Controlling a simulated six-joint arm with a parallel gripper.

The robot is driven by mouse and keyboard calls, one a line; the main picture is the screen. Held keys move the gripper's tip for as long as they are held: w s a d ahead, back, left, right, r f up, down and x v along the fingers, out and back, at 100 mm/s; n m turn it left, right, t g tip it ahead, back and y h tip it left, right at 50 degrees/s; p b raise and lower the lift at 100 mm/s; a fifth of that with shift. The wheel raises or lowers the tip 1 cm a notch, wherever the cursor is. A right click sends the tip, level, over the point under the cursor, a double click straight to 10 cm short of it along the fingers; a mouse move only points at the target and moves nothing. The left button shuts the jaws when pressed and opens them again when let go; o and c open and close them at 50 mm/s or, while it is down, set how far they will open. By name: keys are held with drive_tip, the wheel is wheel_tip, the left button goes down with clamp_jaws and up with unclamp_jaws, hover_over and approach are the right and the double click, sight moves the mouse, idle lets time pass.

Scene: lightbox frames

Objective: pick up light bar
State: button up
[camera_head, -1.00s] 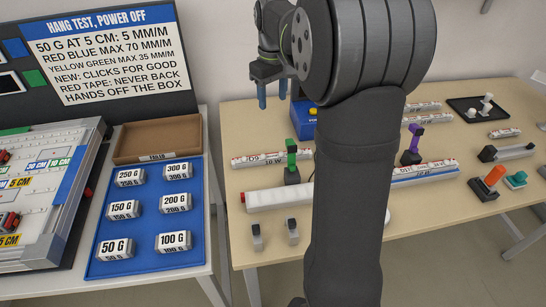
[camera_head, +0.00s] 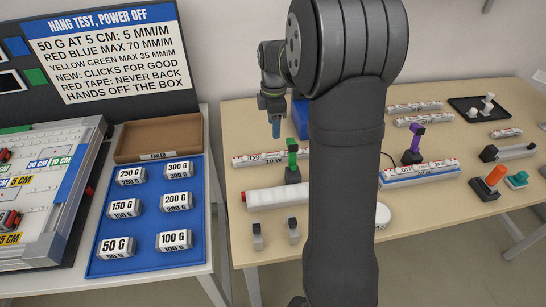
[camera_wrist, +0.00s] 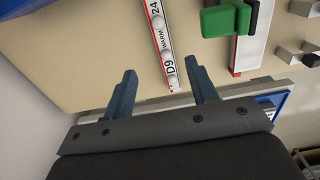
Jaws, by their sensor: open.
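A thin white light bar (camera_head: 250,160) with a red stripe and printed text lies on the wooden table at its back left. My gripper (camera_head: 276,130) is open and empty, with blue fingers pointing down above the table behind the bar's left part. In the wrist view my gripper (camera_wrist: 161,68) straddles the bar in the picture; its exact height is unclear. My arm hides the middle of the table in the head view.
A green clamp (camera_head: 292,160) stands close in front of the bar. A long white box (camera_head: 275,196) with a red end lies nearer. A blue box (camera_head: 301,118) is behind. A purple clamp (camera_head: 415,143) and other bars stand right. A blue weight tray (camera_head: 141,228) is left.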

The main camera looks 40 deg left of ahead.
hover_over(273, 153)
drive_tip(key=f, duration=0.6)
drive_tip(key=shift+w+f, duration=0.2)
drive_tip(key=shift+f, duration=0.15)
drive_tip(key=shift+s+f, duration=0.2)
drive_tip(key=shift+f, duration=2.45)
drive_tip(key=c, duration=1.1)
